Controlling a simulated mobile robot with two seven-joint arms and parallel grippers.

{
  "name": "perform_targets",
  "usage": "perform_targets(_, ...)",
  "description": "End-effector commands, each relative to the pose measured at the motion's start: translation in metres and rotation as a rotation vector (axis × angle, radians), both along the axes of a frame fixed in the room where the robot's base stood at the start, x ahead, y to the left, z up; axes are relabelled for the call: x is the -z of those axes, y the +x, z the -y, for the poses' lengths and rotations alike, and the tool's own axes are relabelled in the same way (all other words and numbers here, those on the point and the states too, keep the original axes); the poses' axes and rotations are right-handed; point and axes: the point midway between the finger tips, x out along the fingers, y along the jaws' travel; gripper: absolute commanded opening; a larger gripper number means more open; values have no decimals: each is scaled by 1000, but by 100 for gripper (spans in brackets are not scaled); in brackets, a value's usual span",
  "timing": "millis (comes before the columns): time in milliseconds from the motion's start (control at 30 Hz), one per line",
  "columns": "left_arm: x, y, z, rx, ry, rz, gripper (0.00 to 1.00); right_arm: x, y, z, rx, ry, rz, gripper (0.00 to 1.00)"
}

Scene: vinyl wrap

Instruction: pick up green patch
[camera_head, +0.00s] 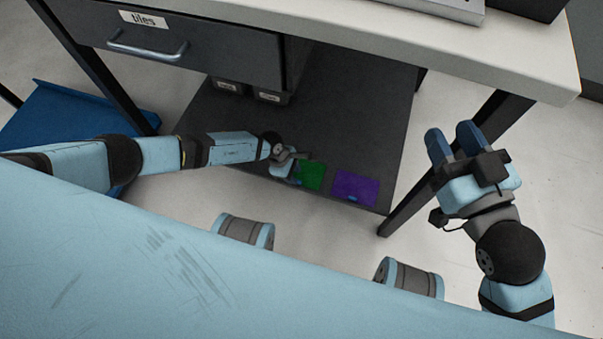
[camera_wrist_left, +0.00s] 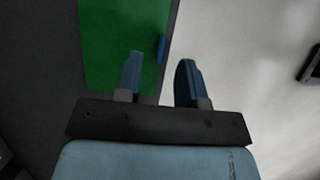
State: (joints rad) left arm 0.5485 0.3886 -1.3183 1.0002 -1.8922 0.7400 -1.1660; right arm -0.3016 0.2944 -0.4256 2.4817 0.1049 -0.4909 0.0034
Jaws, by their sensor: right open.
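The green patch (camera_head: 312,176) lies flat on the dark lower shelf near its front edge. In the left wrist view the green patch (camera_wrist_left: 115,30) has a small blue tab (camera_wrist_left: 161,48) on its right edge, by the shelf edge. My left gripper (camera_wrist_left: 160,60) is open, with its two blue fingers apart. The tab shows in the gap between the fingertips, and the fingers do not appear closed on it. In the head view my left gripper (camera_head: 293,180) is at the left side of the green patch and partly hides it. My right gripper (camera_head: 453,141) is open and empty, off to the right.
A purple patch (camera_head: 355,187) lies just right of the green one. A table leg (camera_head: 408,205) stands between the shelf and my right arm. The drawer unit (camera_head: 200,45) and the worktop (camera_head: 400,35) are above the shelf. Small labelled boxes (camera_head: 270,96) sit further back.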

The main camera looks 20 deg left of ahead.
Motion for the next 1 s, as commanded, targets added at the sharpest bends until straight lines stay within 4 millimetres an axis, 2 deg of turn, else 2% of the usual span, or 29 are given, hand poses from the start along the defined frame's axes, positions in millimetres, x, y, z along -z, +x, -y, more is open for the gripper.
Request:
perform_targets(33, 15, -1, 4, -1, -1, -1, 36, 8, 2, 1, 4, -14, 25, 43)
perform_targets(167, 30, -1, 12, -1, 0, 0, 36, 0, 9, 6, 4, -72, 122, 43)
perform_targets(433, 30, -1, 13, -1, 1, 0, 36, -11, 10, 8, 4, -87, 160, 43)
perform_targets(600, 30, -1, 13, -1, 0, 0, 0, -9, 8, 7, 4, -80, 149, 43)
perform_targets(1000, 29, -1, 13, -1, 0, 0, 0, -4, 9, 6, 7, -78, 136, 43)
